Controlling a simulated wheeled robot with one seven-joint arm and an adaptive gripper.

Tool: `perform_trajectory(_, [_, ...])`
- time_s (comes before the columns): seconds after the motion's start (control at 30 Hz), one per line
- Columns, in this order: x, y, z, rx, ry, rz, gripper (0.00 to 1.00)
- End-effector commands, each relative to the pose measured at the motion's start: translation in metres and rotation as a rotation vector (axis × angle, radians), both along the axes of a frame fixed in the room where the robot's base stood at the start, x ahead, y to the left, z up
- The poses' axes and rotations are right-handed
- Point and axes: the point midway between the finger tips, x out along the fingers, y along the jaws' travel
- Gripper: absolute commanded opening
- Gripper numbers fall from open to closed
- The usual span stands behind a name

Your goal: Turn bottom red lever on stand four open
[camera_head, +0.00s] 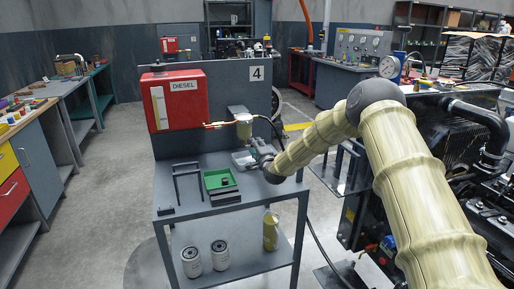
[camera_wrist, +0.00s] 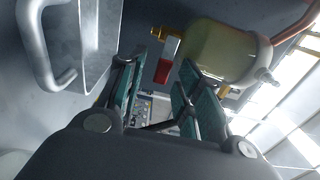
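Stand four carries a red diesel tank (camera_head: 180,100) on its panel beside the number 4 sign (camera_head: 256,73). A fuel filter with a pale bowl (camera_head: 244,128) hangs right of the tank; its bowl fills the upper right of the wrist view (camera_wrist: 220,52). A small red lever (camera_wrist: 163,70) shows beside the bowl in the wrist view, seen between my fingertips and beyond them. My gripper (camera_wrist: 158,82) is open, with one finger on each side of the lever in the picture. I cannot tell whether either finger touches it. In the head view, my gripper (camera_head: 260,153) is just below the filter.
The stand's top (camera_head: 215,200) holds a green tray (camera_head: 219,181) and a dark frame. White filters (camera_head: 220,254) and a yellow cylinder (camera_head: 270,230) stand on its lower shelf. A metal handle (camera_wrist: 48,70) is close at the wrist view's left. An engine stands right of the stand.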

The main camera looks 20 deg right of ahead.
Motion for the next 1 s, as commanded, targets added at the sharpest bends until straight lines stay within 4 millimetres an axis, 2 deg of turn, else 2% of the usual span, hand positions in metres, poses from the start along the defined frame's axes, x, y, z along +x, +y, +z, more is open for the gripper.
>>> perform_trajectory(0.1, [-0.0002,0.0,-0.0001,0.0,0.0,0.0,0.35])
perform_trajectory(0.13, [-0.0003,-0.0001,0.0,0.0,0.0,0.0,0.31])
perform_trajectory(0.3, [-0.0005,-0.0006,-0.0001,0.0,0.0,-0.001,0.0])
perform_trajectory(0.67, [-0.0007,-0.0018,-0.0003,-0.023,-0.001,-0.002,0.0])
perform_trajectory(1.0, [-0.0007,0.0009,0.0047,-0.219,-0.008,0.001,0.0])
